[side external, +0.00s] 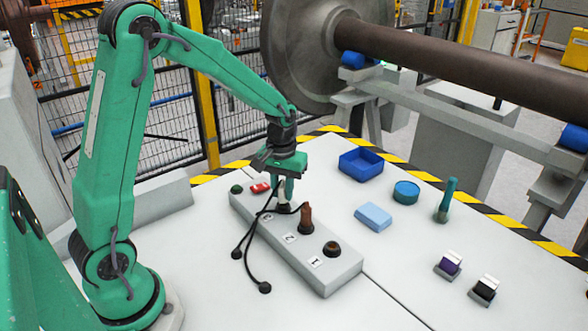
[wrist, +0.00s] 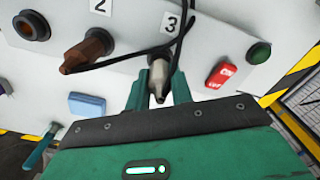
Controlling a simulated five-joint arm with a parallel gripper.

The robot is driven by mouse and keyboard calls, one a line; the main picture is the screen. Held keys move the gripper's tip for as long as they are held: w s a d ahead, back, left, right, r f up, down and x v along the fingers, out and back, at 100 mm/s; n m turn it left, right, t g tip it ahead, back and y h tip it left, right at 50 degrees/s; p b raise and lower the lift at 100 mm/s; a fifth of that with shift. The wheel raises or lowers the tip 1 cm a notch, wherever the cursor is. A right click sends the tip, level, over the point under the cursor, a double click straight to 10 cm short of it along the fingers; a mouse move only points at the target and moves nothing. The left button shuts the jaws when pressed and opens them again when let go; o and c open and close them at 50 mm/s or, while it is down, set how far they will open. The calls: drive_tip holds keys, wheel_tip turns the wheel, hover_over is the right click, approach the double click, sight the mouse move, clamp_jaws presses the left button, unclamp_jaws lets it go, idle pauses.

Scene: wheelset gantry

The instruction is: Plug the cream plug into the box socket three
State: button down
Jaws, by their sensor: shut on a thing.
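The cream plug (wrist: 158,76) stands between my fingers in the wrist view, beside the label 3 (wrist: 171,22) on the socket box (side external: 325,277). My gripper (side external: 285,187) points down over the box's far end and is shut on the plug. The plug is at the place of socket three, which is hidden beneath it. I cannot tell how deep the plug sits. A brown plug (side external: 305,219) stands in socket two; it also shows in the wrist view (wrist: 88,50). Socket one (side external: 331,249) is empty, with a dark round opening.
Black cables (side external: 251,236) trail over the box's edge to the table. A red switch (side external: 260,188) and green button (side external: 236,189) are at the box's far end. A blue tray (side external: 361,165), teal round container (side external: 406,191), light-blue block (side external: 373,216) and teal-handled item (side external: 446,203) stand right.

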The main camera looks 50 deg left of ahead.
drive_tip(key=shift+f, duration=0.45)
drive_tip(key=c, duration=1.1)
unclamp_jaws()
drive_tip(key=shift+c, duration=0.2)
drive_tip(key=shift+r, duration=3.85)
drive_tip(key=shift+s+r, duration=0.1)
drive_tip(key=shift+r, duration=0.05)
